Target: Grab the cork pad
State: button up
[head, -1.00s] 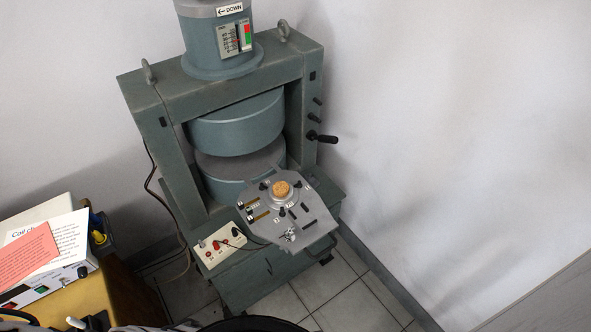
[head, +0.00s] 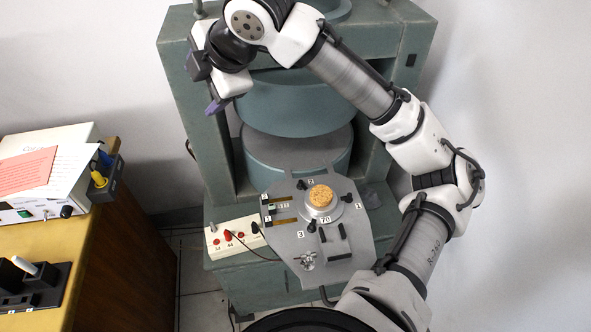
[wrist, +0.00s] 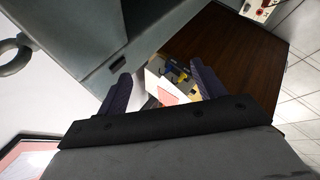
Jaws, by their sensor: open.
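The cork pad (head: 320,196) is a small round tan disc. It sits on a round metal seat on the grey plate (head: 349,248) in front of the magnet, in the head view. My gripper (head: 215,106) is up and to the left of the cork pad, in front of the frame's left post, well apart from the pad. In the wrist view my gripper (wrist: 165,88) shows two dark fingers spread apart with nothing between them. The cork pad is not in the wrist view.
The green magnet frame (head: 180,80) with its round poles (head: 290,105) stands behind the plate. Small black posts stand around the pad. A white terminal box (head: 232,236) with a cable is left of the plate. A wooden desk (head: 95,250) with instruments is at the left.

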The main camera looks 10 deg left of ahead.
jog(key=d+f+g+h+b, duration=0.2)
jog(key=d+f+h, duration=0.35)
jog(key=d, duration=0.65)
jog(key=g+h+b, duration=0.2)
jog(key=b, duration=0.1)
send_over(321, 194)
notch_tip(321, 194, down, 9)
jog(key=shift+w+a+f, duration=0.1)
jog(key=shift+f+b, duration=0.6)
jog(key=shift+f, duration=2.2)
jog(key=c, duration=1.1)
jog(key=shift+o, duration=0.2)
